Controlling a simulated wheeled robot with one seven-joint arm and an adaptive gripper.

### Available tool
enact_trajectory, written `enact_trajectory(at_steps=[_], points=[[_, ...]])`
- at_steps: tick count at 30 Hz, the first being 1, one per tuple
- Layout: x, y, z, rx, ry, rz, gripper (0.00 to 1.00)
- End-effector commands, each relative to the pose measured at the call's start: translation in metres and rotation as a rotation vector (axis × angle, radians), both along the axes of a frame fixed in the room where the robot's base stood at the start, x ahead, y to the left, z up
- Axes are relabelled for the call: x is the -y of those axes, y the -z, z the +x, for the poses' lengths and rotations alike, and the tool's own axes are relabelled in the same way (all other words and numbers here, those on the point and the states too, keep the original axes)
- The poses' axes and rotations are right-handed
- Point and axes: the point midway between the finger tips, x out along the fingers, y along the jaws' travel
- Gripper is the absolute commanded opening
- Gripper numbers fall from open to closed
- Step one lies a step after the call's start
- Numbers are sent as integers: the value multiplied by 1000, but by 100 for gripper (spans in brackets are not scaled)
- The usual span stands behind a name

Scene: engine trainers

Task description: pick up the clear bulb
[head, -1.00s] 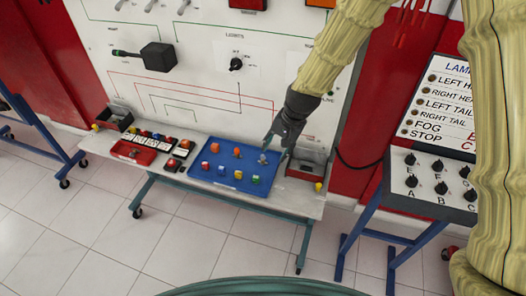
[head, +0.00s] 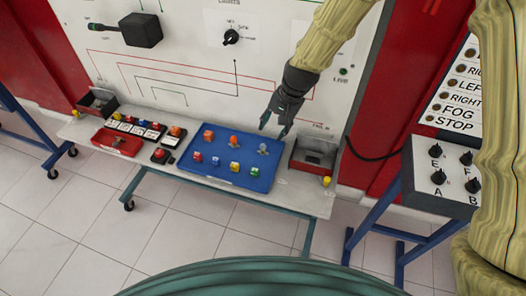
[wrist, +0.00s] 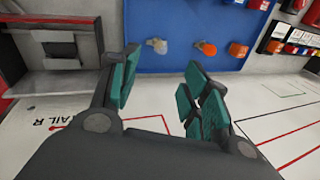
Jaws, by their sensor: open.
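The clear bulb (head: 262,148) is a small greyish-white piece near the back right corner of the blue tray (head: 233,182). It also shows in the wrist view (wrist: 158,45), upper middle, with the tray (wrist: 175,62) around it. My gripper (head: 275,130) is above the tray's back right edge, just behind and right of the bulb. In the wrist view my gripper (wrist: 165,88) has its teal fingers spread apart with nothing between them. The bulb lies beyond the fingertips and is not touched.
A grey-and-red bin (head: 313,155) stands right of the tray. The wiring board (head: 200,75) rises close behind. A switch stand (head: 445,175) is at right.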

Motion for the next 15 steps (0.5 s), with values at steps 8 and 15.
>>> enact_trajectory(at_steps=[8,15], points=[[-4,20,2,-1,0,0,47],[-12,46,5,-1,0,0,47]])
